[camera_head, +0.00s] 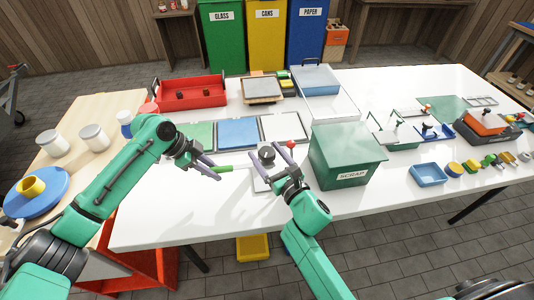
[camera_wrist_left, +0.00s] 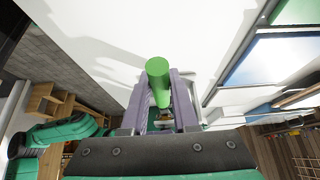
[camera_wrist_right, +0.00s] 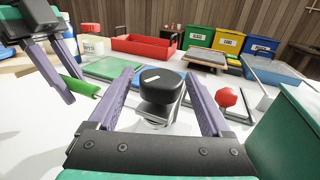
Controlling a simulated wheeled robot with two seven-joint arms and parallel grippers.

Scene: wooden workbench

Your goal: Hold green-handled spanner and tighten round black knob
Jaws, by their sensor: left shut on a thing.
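My left gripper (camera_head: 211,167) is shut on the green-handled spanner (camera_head: 222,168). Its green handle (camera_wrist_left: 158,80) stands between the fingers in the left wrist view, and the handle (camera_wrist_right: 79,86) also shows at the left of the right wrist view. The spanner's metal end points right, towards the round black knob (camera_head: 267,153). My right gripper (camera_head: 271,161) is open at the knob. In the right wrist view the knob (camera_wrist_right: 162,84) sits on a grey metal fixture, between and just beyond the spread fingers. I cannot tell whether they touch it.
A red-topped lever (camera_wrist_right: 226,98) stands right of the knob. The green scrap box (camera_head: 345,158) is close to my right gripper's right side. Green, blue and white mats (camera_head: 238,133) lie behind the knob, with a red tray (camera_head: 190,93) farther back. The bench front left is clear.

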